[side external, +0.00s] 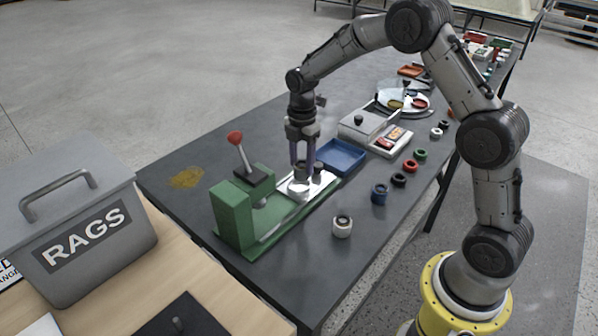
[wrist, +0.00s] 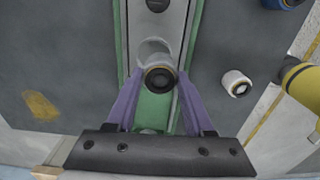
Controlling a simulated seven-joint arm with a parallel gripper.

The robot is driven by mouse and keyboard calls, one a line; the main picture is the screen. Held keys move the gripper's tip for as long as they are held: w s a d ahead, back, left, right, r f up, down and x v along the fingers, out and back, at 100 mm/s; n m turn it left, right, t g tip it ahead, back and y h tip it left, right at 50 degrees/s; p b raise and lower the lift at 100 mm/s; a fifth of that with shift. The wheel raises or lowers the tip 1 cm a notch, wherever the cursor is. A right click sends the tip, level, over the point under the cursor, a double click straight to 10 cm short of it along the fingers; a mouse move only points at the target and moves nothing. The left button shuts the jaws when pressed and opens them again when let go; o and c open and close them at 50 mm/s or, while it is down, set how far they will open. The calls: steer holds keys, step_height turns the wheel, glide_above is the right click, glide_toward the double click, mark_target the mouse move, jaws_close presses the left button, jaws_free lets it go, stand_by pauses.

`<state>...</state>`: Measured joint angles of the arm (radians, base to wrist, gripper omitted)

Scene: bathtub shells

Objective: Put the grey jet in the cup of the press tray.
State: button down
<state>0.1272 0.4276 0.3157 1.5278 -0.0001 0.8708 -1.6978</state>
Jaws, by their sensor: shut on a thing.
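My gripper (side external: 303,163) points down over the press tray, its purple fingers shut on a pale grey jet. In the wrist view the jet (wrist: 160,77) is a short ring with a dark centre, between the fingertips. The press tray (side external: 288,210) is a bright metal slide on the green press. A round pale cup (wrist: 154,50) shows on the tray just beyond the jet in the wrist view, partly covered by it. I cannot tell whether the jet touches the cup or the tray.
The green press (side external: 233,212) with its red-knobbed lever (side external: 236,138) stands left of my gripper. A blue bin (side external: 343,156) lies close behind. A loose whitish jet (side external: 342,227) and a blue one (side external: 379,194) stand to the right. Bare table lies in front.

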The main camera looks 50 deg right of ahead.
mark_target(299, 173)
steer(key=shift+w+f, duration=0.35)
steer(key=shift+f, duration=0.05)
steer(key=shift+w+f, duration=0.15)
steer(key=shift+f, duration=1.6)
steer(key=shift+f, duration=0.15)
steer(key=shift+c, duration=1.4)
jaws_free()
